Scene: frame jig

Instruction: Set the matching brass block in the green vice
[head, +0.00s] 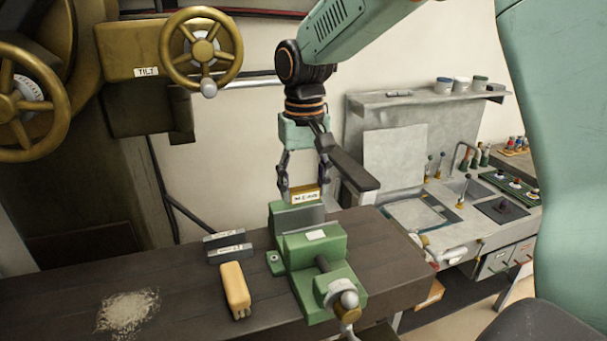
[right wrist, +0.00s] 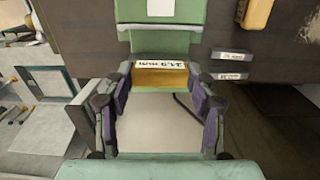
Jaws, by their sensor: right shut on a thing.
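My right gripper (head: 304,190) is shut on a brass block (head: 306,196) with a white label. The block is level and sits at the top of the far jaw of the green vice (head: 318,252); I cannot tell if they touch. In the right wrist view the brass block (right wrist: 161,76) lies between the two dark fingers, its label readable in part, with the vice (right wrist: 160,38) just beyond it. My left gripper is not in view.
The dark bench (head: 180,278) carries a yellow-handled brush (head: 236,289) and a pile of pale shavings (head: 128,311). The vice handle (head: 343,296) sticks out in front. A machine with brass handwheels (head: 202,48) stands at the left back. A grey side counter (head: 460,225) is at the right.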

